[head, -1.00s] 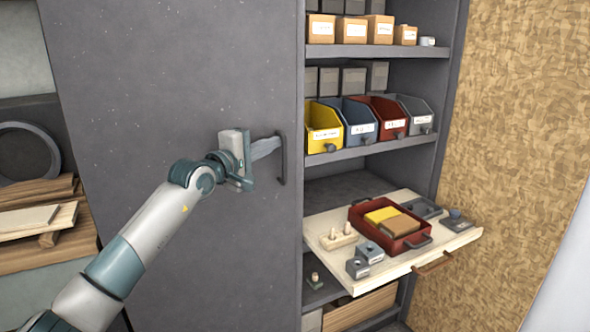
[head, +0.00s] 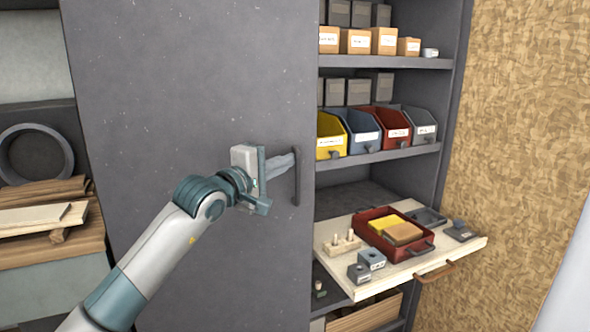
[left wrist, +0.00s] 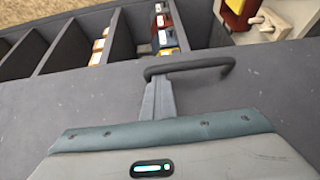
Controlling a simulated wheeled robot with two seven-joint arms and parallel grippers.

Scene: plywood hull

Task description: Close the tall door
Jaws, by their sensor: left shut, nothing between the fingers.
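The tall door (head: 190,90) is a plain dark grey panel standing partly open across the left of the cabinet. A dark bar handle (head: 296,176) is upright near its right edge; it also shows in the left wrist view (left wrist: 205,64). My left gripper (head: 288,162) is shut and empty, its fingertips at the handle. In the left wrist view the fingers (left wrist: 160,88) reach under or against one end of the handle; whether they touch it I cannot tell. My right gripper is out of view.
A pale pull-out board (head: 340,272) sticks out of the cabinet to the right of the door, bearing a red tray (head: 378,243) and small blocks. Shelves (head: 385,156) above hold bins and boxes. Wood pieces (head: 45,215) and a dark ring (head: 62,150) lie at left.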

